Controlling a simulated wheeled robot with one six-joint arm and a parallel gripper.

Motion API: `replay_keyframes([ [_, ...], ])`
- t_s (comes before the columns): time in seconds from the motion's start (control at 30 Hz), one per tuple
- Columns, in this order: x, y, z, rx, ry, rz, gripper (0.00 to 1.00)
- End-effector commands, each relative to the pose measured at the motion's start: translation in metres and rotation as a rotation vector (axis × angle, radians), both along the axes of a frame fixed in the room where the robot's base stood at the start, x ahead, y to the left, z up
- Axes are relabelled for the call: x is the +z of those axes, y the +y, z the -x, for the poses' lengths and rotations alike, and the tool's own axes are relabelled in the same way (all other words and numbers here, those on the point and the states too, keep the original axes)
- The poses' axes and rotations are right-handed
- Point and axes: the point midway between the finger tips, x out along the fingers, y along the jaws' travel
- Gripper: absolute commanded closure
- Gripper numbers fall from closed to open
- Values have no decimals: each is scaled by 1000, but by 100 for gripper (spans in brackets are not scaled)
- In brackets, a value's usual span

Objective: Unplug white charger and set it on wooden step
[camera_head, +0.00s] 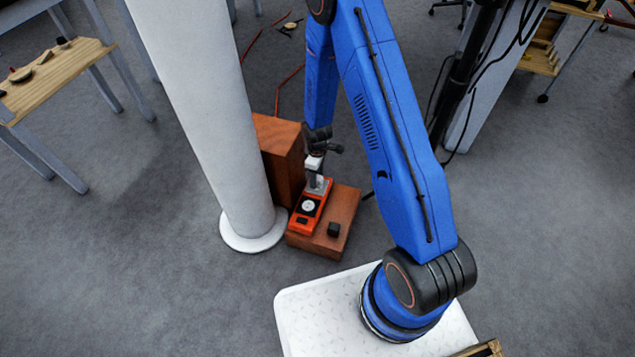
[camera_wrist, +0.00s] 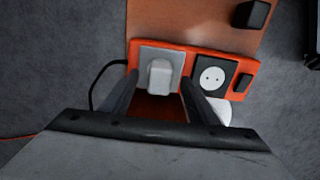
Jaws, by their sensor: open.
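The white charger (camera_wrist: 160,73) sits in the left socket of an orange power strip (camera_wrist: 215,59) in the wrist view. My gripper (camera_wrist: 159,82) is open, with one dark finger to the left and one to the right of the charger's lower part. In the head view my gripper (camera_head: 316,183) points down over the far end of the strip (camera_head: 298,223) and hides the charger there. The strip lies on the reddish-brown wooden step (camera_head: 340,215), along its left side.
A small black block (camera_head: 333,229) stands on the step, right of the strip. A taller wooden block (camera_head: 280,160) rises behind. A white column (camera_head: 205,110) stands close on the left. A black cable (camera_wrist: 93,88) curves beside the strip. The step's right part has bare room.

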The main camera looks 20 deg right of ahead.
Motion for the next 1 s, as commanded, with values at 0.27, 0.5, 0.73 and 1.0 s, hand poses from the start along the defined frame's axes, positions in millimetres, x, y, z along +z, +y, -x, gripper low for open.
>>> replay_keyframes([
  [0.27, -24, 0, 0, 0, 0, 0, 46],
  [0.5, -30, 0, 0, 0, 0, 0, 46],
  [0.73, -30, 0, 0, 0, 0, 0, 46],
  [1.0, -30, 0, 0, 0, 0, 0, 46],
])
